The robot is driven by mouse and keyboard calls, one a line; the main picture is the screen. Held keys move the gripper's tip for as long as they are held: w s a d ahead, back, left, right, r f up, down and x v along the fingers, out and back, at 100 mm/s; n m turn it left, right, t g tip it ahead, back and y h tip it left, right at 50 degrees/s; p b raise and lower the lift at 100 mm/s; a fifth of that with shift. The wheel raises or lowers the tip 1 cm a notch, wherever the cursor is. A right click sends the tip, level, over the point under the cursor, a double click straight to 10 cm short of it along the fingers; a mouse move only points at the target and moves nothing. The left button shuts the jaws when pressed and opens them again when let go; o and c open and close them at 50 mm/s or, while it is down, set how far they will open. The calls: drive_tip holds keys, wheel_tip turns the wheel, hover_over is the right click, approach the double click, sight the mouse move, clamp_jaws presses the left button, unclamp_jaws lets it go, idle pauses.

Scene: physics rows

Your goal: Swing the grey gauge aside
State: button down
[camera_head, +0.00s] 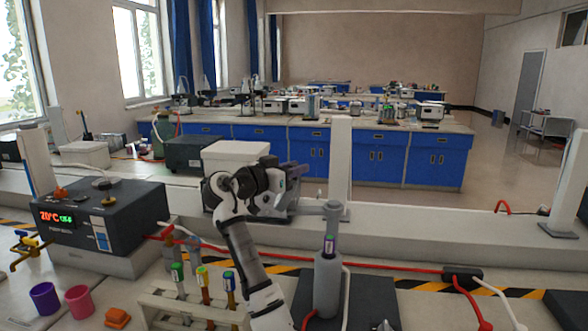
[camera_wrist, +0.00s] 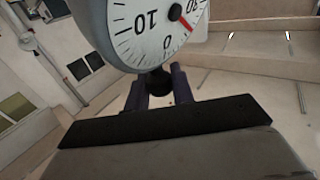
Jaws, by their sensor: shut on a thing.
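The grey gauge (camera_wrist: 148,38) fills the top middle of the wrist view. It has a grey rim and a white dial with black numbers, a red mark and a dark centre hub. My gripper (camera_wrist: 160,84) has its two dark fingers on either side of a dark round part just below the dial, and it is shut on the gauge there. The gauge's upper part is cut off by the frame edge. In the head view my arm reaches up and bends right at the middle of the bench; I cannot make out the gauge or the fingertips clearly there.
A grey cylinder (camera_head: 327,285) stands right of my arm on a dark plate. A rack (camera_head: 190,311) with several capped tubes is left of it. A heater box (camera_head: 103,222), a purple cup (camera_head: 44,298) and a pink cup (camera_head: 79,301) stand farther left. A red hose (camera_head: 395,268) crosses the bench.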

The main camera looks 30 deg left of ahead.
drive_tip(key=c, duration=1.6)
unclamp_jaws()
drive_tip(key=o, duration=0.4)
drive_tip(key=shift+w, duration=0.2)
drive_tip(key=shift+c, duration=0.2)
drive_tip(key=shift+s, duration=0.1)
drive_tip(key=b+v, duration=0.4)
drive_tip(key=v, duration=0.9)
drive_tip(key=shift+s, duration=0.4)
drive_tip(key=shift+a, duration=0.1)
